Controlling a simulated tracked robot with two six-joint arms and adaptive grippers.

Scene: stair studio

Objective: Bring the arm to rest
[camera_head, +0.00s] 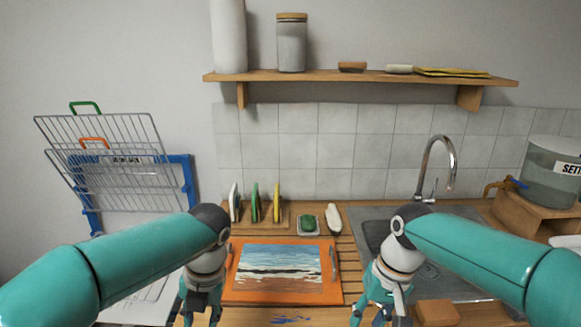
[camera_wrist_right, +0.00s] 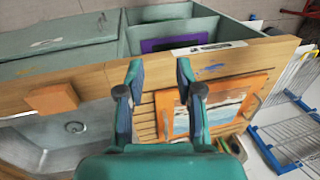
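My left gripper (camera_head: 200,312) hangs at the lower left of the head view, in front of the left edge of an orange tray with a seascape picture (camera_head: 236,290). Its fingers are apart, and I see nothing between them. My right gripper (camera_head: 380,314) hangs at the lower right of the head view, between the tray and the sink. In the right wrist view my right gripper (camera_wrist_right: 159,68) has its two fingers spread with nothing held, over the wooden counter edge. The orange tray also shows in the right wrist view (camera_wrist_right: 168,122).
A metal sink (camera_head: 375,235) with a tap (camera_head: 450,155) is at right, an orange-brown block (camera_head: 437,313) before it. A green soap (camera_head: 307,223) and upright boards (camera_head: 255,203) stand behind the tray. Wire racks (camera_head: 105,140) are left; a shelf (camera_head: 330,77) is above.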

